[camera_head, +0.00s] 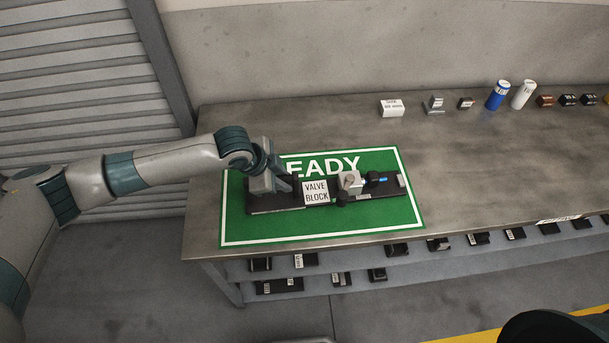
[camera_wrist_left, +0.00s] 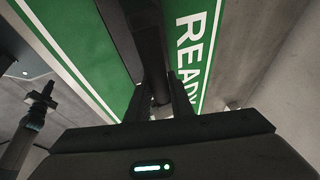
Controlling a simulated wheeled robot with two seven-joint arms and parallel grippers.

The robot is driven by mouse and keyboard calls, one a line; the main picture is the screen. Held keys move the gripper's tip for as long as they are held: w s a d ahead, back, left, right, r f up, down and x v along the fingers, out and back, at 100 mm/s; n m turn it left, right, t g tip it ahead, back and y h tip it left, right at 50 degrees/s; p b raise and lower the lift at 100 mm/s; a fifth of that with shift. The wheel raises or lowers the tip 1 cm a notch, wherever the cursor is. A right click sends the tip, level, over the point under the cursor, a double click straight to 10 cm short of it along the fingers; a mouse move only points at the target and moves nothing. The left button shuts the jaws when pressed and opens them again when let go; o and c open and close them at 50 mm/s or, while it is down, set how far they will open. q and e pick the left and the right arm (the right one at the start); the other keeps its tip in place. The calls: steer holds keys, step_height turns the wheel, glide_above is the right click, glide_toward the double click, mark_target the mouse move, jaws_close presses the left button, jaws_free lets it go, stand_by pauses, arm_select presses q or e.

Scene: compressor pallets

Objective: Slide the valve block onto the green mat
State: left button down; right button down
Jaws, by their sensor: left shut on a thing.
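The valve block (camera_head: 316,192) is a long dark unit with a white label reading VALVE BLOCK and small fittings toward its right end. It lies on the green mat (camera_head: 370,218), within the white border line as far as I can see. The mat also shows in the left wrist view (camera_wrist_left: 70,42). My left gripper (camera_head: 271,188) is shut on the left end of the block and hides part of it and the first letter of the mat's READY print. In the left wrist view the fingers (camera_wrist_left: 160,105) reach to the dark block (camera_wrist_left: 143,25).
The mat lies on a grey worktable (camera_head: 470,170). A white labelled box (camera_head: 391,108), a blue can (camera_head: 498,95), a white can (camera_head: 523,94) and several small parts stand along the back. A lower shelf (camera_head: 350,265) holds dark parts. The table right of the mat is clear.

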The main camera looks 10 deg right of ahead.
arm_select(q)
steer(key=shift+s+a+f, duration=0.1)
steer(key=shift+a+f, duration=0.05)
steer(key=shift+a, duration=0.5)
steer(key=shift+a+f, duration=0.1)
steer(key=shift+a, duration=0.5)
steer(key=c, duration=1.5)
jaws_free()
steer(key=shift+d+r, duration=0.1)
steer(key=shift+r, duration=0.05)
steer(key=shift+r, duration=0.3)
steer(key=v, duration=1.1)
steer(key=shift+a, duration=0.2)
